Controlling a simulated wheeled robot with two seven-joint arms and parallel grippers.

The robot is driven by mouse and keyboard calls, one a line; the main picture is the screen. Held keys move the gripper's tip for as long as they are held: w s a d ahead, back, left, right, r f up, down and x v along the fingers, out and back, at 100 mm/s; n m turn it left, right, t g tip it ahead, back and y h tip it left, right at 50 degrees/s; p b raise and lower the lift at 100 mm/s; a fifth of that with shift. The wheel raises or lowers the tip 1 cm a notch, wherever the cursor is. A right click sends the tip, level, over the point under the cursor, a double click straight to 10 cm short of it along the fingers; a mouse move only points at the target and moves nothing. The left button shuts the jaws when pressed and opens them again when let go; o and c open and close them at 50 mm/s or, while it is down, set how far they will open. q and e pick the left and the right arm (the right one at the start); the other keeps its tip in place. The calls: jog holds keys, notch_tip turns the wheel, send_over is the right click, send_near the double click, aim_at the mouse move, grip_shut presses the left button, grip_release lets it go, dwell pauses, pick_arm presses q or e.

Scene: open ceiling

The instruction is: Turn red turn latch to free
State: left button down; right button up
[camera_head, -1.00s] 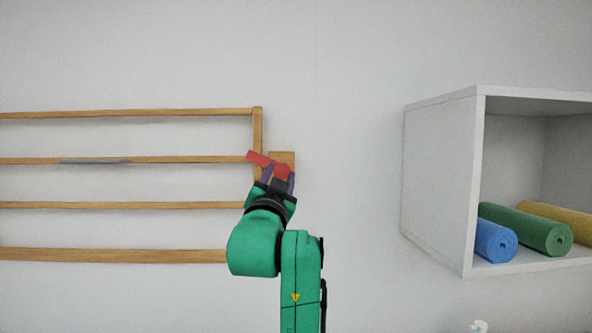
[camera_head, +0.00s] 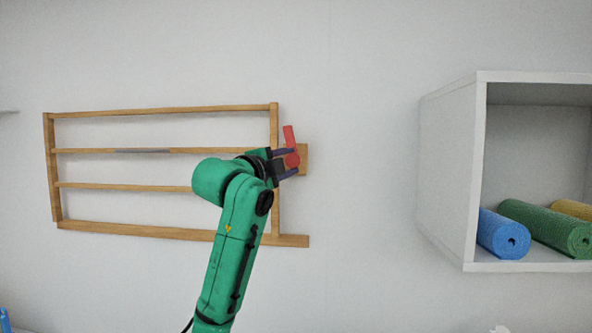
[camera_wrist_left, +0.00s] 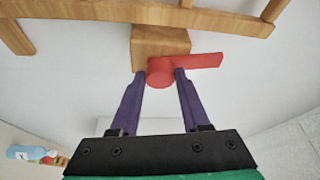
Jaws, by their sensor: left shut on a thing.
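The red turn latch (camera_head: 290,141) sits on a small wooden block (camera_head: 304,159) at the right end of the wooden wall rack. In the head view its arm points up, tilted slightly left, clear of the rack's right upright. My left gripper (camera_head: 287,163) is shut on the latch's round hub. In the left wrist view, the two purple fingers (camera_wrist_left: 160,80) hold the hub from both sides. There the red latch (camera_wrist_left: 205,61) has its arm reaching right, in front of the wooden block (camera_wrist_left: 165,42). My right gripper is not in view.
The wooden rack (camera_head: 150,108) with several bars is on the white wall. A white open shelf (camera_head: 447,170) holds blue (camera_head: 503,234), green (camera_head: 545,228) and yellow (camera_head: 572,208) rolls at the right. The wall between latch and shelf is bare.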

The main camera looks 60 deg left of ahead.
pick_arm(q)
jog(key=shift+m+g, duration=0.4)
jog(key=shift+m, duration=0.7)
jog(key=shift+h, duration=0.3)
jog(key=shift+c, duration=1.9)
grip_release()
